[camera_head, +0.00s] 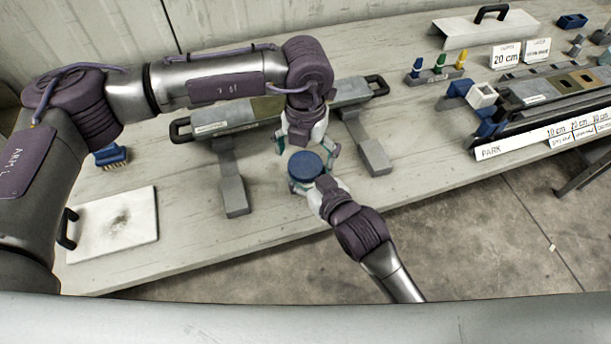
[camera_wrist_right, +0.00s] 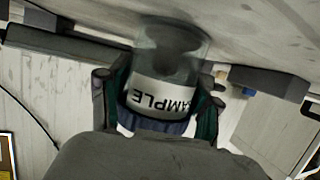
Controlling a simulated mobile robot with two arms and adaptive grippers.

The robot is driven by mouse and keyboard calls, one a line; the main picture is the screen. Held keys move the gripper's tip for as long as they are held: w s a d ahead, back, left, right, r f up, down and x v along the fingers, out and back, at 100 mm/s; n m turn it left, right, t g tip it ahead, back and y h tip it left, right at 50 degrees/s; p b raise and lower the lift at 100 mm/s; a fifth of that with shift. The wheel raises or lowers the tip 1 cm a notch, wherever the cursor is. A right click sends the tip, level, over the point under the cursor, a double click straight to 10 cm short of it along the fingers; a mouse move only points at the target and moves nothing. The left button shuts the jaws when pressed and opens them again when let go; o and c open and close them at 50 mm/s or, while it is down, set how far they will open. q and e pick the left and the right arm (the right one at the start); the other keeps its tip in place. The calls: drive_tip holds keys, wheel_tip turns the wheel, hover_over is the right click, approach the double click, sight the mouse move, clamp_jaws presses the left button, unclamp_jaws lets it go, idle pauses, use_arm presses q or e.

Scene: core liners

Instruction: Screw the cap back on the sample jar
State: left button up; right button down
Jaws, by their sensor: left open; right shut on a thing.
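The sample jar shows in the right wrist view (camera_wrist_right: 165,75) as a clear jar with a white SAMPLE label, upside down in that picture. The blue cap (camera_head: 306,165) is seen from above in the head view and as a dark blue band at the jar's mouth end in the wrist view (camera_wrist_right: 158,124). I cannot tell how tightly it sits. My right gripper (camera_head: 311,186) is shut on the jar, its fingers on both sides. My left gripper (camera_head: 307,150) is open, pointing down just behind the cap, fingers spread. Most of the jar is hidden in the head view.
A long grey rack with black handles (camera_head: 347,93) stands behind the grippers on the table (camera_head: 190,185). A white board (camera_head: 115,222) and a blue brush (camera_head: 111,156) lie left. Core trays (camera_head: 560,85), labels and coloured markers (camera_head: 439,64) are right. The table's front edge is close.

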use_arm(q)
wheel_tip(320, 180, up, 2)
drive_tip(key=shift+r, duration=0.1)
drive_tip(key=shift+c, duration=0.3)
drive_tip(key=n, duration=0.2)
drive_tip(key=r+n, duration=0.1)
drive_tip(key=n, duration=0.1)
drive_tip(key=r+n, duration=0.1)
drive_tip(key=n, duration=0.1)
drive_tip(key=shift+d, duration=0.1)
drive_tip(key=n, duration=0.2)
drive_tip(key=r+n, duration=0.1)
drive_tip(key=n, duration=0.2)
drive_tip(key=shift+r+n, duration=0.25)
drive_tip(key=shift+n, duration=0.15)
drive_tip(key=shift+f, duration=0.1)
drive_tip(key=shift+f, duration=3.95)
drive_tip(key=shift+c, duration=0.4)
